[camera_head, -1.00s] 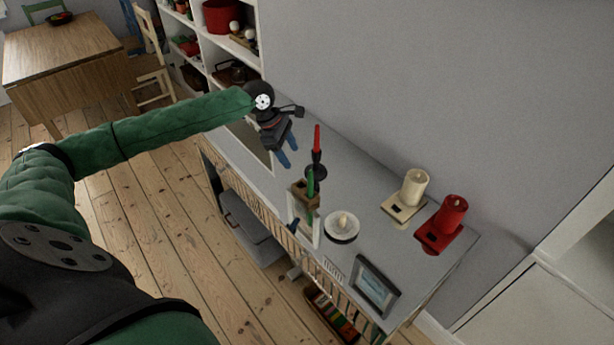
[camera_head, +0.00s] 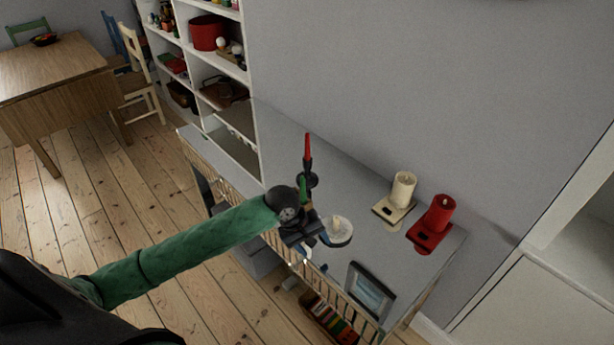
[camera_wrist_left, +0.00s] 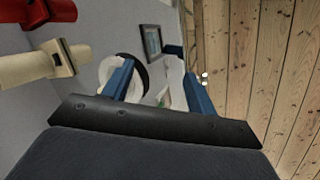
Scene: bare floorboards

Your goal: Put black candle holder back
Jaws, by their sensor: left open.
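The black candle holder (camera_head: 309,180) with a red taper candle (camera_head: 308,147) stands upright on the grey cabinet top (camera_head: 275,135), partly hidden behind my left wrist. My left gripper (camera_head: 315,249) is open over the cabinet's front edge, in front of the holder and beside a white candle dish (camera_head: 338,230). In the left wrist view, my blue fingers (camera_wrist_left: 158,86) are spread, with the white dish (camera_wrist_left: 109,70) beyond the left finger. I cannot make out the black holder there. My right gripper is not in view.
A picture frame (camera_head: 371,290) stands near the front edge. White shelves (camera_head: 213,75) adjoin the cabinet's far end. The cabinet top behind the holder is clear.

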